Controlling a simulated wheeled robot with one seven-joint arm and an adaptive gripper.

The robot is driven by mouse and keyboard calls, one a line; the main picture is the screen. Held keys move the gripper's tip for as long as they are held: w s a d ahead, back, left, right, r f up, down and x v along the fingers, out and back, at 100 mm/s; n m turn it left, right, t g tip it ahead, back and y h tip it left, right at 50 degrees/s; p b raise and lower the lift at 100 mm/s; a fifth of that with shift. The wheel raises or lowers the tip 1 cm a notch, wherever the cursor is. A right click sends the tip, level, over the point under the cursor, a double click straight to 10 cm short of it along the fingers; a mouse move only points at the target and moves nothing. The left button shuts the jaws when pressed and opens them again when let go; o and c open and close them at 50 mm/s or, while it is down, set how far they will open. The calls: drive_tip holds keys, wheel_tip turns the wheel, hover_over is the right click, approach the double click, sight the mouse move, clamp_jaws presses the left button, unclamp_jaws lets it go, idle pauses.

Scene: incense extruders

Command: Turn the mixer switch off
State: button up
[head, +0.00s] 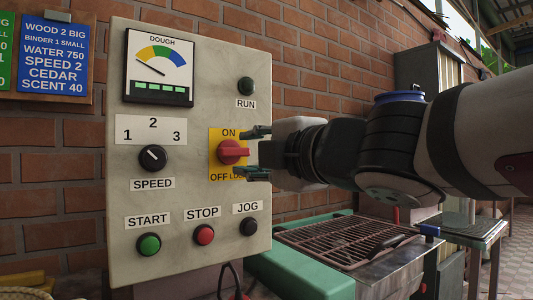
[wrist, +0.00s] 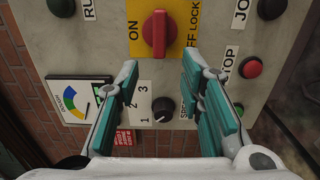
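The mixer switch is a red rotary handle (head: 232,151) on a yellow plate (head: 216,137) marked ON at the top and OFF LOCK at the bottom. Its grip lies sideways in the head view. In the wrist view the handle (wrist: 157,34) stands upright in the picture, with ON to its left and OFF LOCK to its right. My gripper (head: 243,153) is open and empty in front of the switch, one finger above and one below the handle's level. In the wrist view its green-padded fingers (wrist: 160,65) are spread, with the handle beyond their tips.
The grey panel (head: 200,105) also carries a dough gauge (head: 160,66), a speed knob (head: 152,158), a green start button (head: 149,245), a red stop button (head: 204,235) and a black jog button (head: 249,227). A green machine with a grate (head: 345,238) stands below right.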

drive_tip(key=v, duration=0.3)
drive_tip(key=shift+s+d, duration=0.2)
drive_tip(key=shift+s, duration=0.05)
drive_tip(key=shift+d, duration=0.1)
